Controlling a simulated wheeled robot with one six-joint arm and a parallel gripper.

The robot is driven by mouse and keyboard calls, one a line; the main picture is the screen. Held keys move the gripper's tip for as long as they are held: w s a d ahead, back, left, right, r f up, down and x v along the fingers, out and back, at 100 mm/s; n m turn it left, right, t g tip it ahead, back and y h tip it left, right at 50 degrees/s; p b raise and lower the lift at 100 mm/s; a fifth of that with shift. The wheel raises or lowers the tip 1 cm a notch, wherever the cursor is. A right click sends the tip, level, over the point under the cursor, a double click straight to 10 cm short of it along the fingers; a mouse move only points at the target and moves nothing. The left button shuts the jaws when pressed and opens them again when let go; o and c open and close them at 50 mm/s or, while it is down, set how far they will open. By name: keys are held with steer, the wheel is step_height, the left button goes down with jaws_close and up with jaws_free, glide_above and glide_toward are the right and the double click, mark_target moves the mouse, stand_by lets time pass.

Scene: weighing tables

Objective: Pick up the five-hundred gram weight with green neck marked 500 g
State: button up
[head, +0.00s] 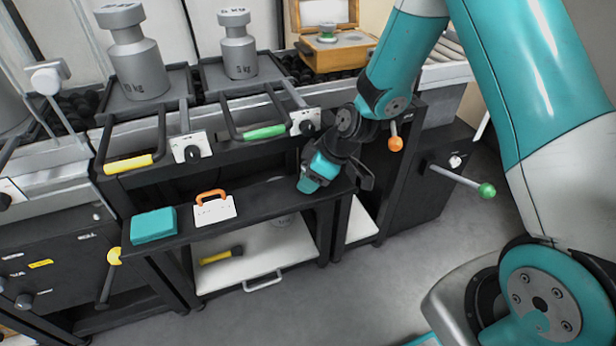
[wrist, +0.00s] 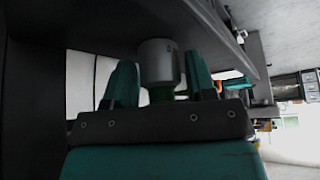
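A small dark mark on the weight is too small to read. In the head view my gripper is by the right end of the dark shelf, and the weight there is hidden behind my arm. Another green-necked weight (head: 327,32) sits in the wooden box; its marking is unreadable.
The dark shelf (head: 255,205) also carries a teal block (head: 153,225) and a white card with an orange handle (head: 213,208). Large grey weights (head: 238,45) stand on the scales above. Levers with an orange knob (head: 396,143) and a green knob (head: 487,190) stick out at right.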

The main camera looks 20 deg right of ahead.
jaws_close()
steer(key=shift+r, duration=0.15)
